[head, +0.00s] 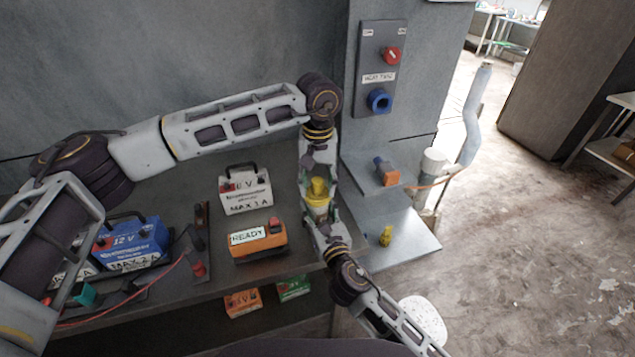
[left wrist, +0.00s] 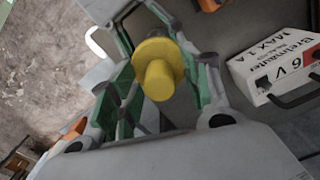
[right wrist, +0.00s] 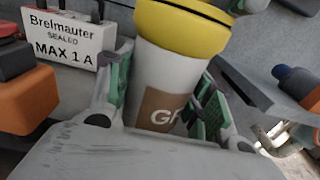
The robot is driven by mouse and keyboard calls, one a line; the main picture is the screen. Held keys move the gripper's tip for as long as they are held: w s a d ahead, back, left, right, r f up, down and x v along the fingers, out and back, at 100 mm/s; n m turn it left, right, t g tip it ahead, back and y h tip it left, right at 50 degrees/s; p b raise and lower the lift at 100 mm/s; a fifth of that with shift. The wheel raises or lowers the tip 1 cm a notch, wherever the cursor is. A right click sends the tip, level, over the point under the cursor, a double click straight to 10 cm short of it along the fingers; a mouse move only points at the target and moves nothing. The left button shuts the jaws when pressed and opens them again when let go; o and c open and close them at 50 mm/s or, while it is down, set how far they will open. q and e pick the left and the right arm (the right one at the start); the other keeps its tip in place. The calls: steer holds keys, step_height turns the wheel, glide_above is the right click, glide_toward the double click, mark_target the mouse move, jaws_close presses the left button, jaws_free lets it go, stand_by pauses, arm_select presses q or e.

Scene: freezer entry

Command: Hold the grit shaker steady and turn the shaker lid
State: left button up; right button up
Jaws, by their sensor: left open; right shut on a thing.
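The grit shaker (right wrist: 168,72) is a white cylinder with a brown label that shows partly in the right wrist view. My right gripper (head: 322,215) is shut on its body, with green finger pads on both sides. The yellow shaker lid (head: 318,188) sits on top, and it also shows in the left wrist view (left wrist: 159,70) with its round knob towards the camera. My left gripper (head: 317,175) is open, with its fingers on either side of the lid. A gap shows between the lid and the right finger; contact on the other side is unclear.
On the bench behind stand a white 6 V box (head: 246,190), an orange READY box (head: 258,241) and a blue 12 V box (head: 130,243). A wall panel (head: 381,68) with a red knob and blue ring rises behind. A grey side shelf (head: 400,240) lies right.

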mark_target(318, 179)
arm_select(q)
steer(key=shift+r, duration=0.15)
step_height(318, 179, up, 12)
stand_by(0.7)
arm_select(e)
steer(key=o, duration=1.5)
steer(key=o, duration=0.5)
steer(key=shift+v, duration=2.3)
steer(key=shift+v, duration=1.35)
